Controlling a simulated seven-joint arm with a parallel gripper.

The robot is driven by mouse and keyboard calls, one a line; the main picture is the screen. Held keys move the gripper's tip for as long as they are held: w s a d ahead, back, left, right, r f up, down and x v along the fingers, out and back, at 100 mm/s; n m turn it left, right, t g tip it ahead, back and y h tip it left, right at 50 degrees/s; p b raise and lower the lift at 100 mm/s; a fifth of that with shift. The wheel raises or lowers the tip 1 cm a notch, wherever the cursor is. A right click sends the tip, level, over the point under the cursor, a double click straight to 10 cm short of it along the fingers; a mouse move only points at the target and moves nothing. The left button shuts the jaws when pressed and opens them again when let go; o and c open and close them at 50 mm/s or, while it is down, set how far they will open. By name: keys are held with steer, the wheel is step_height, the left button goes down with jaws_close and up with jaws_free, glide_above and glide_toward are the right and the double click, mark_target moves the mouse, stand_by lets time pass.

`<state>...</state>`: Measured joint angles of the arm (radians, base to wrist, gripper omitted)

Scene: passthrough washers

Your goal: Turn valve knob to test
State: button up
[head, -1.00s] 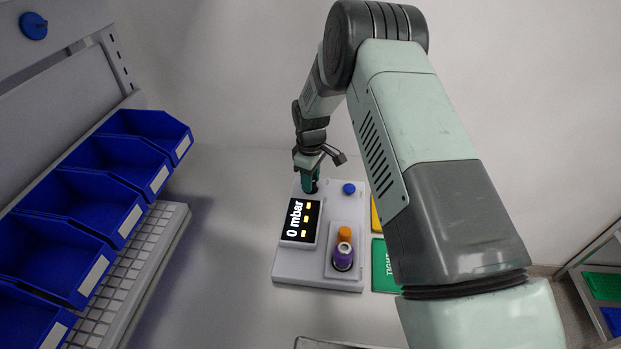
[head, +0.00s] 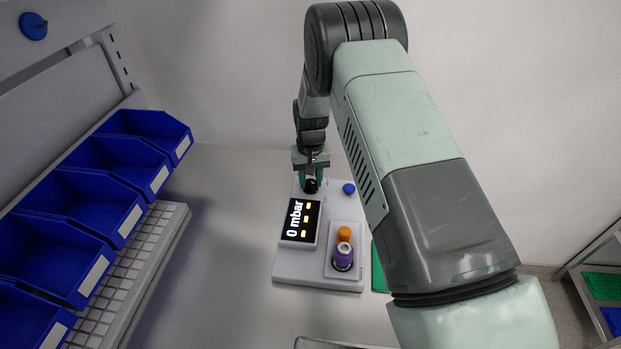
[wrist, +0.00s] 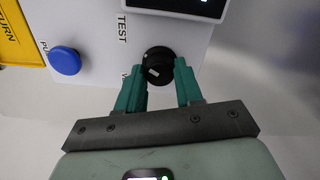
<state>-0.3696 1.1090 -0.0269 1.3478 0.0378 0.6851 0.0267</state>
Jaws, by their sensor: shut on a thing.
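The black valve knob (head: 310,186) sits at the far end of the grey test panel (head: 290,270). In the wrist view the knob (wrist: 158,66) is round with a small pale mark, beside the printed word TEST. My gripper (head: 311,180) reaches down over it, and its two green fingers (wrist: 160,75) are shut on the knob from both sides. The display (head: 301,221) reads 0 mbar. A purple part with a pale top (head: 343,256) stands in the panel's recess, beside an orange cap (head: 344,233).
A blue button (head: 348,188) is just right of the knob. Blue bins (head: 150,135) line the left shelf. A green card (head: 380,272) is partly hidden behind my arm. A yellow card (wrist: 18,38) shows in the wrist view. The table left of the panel is clear.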

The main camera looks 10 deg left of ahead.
mark_target(311, 182)
steer(key=shift+m, duration=1.6)
steer(key=o, duration=1)
steer(key=shift+o, duration=0.2)
steer(key=shift+r, duration=0.1)
step_height(311, 182, up, 11)
